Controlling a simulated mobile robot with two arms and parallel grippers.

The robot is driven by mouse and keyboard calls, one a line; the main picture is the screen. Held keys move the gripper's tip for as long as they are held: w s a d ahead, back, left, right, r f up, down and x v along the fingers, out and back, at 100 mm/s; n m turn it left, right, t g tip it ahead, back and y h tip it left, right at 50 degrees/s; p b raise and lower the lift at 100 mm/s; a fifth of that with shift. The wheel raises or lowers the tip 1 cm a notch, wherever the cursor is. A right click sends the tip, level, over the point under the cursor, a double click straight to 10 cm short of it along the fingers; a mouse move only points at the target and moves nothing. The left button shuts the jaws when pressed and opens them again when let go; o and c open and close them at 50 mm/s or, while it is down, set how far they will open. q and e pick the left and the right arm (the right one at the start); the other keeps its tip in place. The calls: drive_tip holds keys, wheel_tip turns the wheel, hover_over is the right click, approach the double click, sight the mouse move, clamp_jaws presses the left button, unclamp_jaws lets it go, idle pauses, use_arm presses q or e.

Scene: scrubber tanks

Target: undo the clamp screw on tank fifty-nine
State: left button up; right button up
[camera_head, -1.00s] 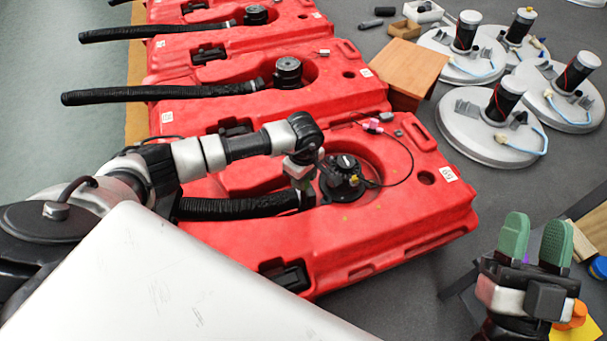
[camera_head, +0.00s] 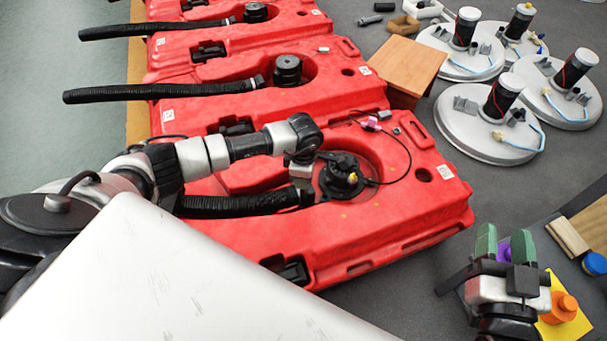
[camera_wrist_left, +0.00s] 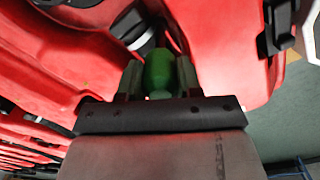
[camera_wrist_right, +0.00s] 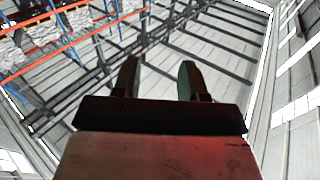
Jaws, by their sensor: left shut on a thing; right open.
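The nearest red tank (camera_head: 400,215) has a white label (camera_head: 445,173) at its right, too small to read surely. A black fitting (camera_head: 341,177) sits in its round recess, and a black corrugated hose (camera_head: 240,204) ends just left of it. My left gripper (camera_head: 303,170) is over that hose end. In the left wrist view, my left gripper (camera_wrist_left: 160,85) is shut on a green rounded thing (camera_wrist_left: 160,70), like a handle. The clamp screw cannot be made out; the gripper hides that spot.
More red tanks (camera_head: 255,80) with hoses stand behind. A wooden box (camera_head: 405,68) and several grey discs with black cylinders (camera_head: 488,130) are at the upper right. A wooden block (camera_head: 567,236), a blue cap (camera_head: 594,264) and an orange knob (camera_head: 562,308) lie near my right gripper.

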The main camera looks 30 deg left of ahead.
use_arm(q)
drive_tip(key=n+p, duration=0.2)
drive_tip(key=n, duration=0.2)
drive_tip(key=shift+r+n, duration=0.1)
drive_tip(key=shift+n, duration=0.3)
drive_tip(key=n+p, duration=0.2)
drive_tip(key=n, duration=0.2)
drive_tip(key=shift+n, duration=0.6)
use_arm(e)
drive_tip(key=s+d+f+g+h, duration=0.3)
drive_tip(key=s+d+f+g, duration=0.1)
drive_tip(key=s+f+g, duration=0.4)
drive_tip(key=shift+f+m+g, duration=0.3)
drive_tip(key=shift+f+g, duration=1)
drive_tip(key=shift+g, duration=0.2)
drive_tip(key=shift+w, duration=0.1)
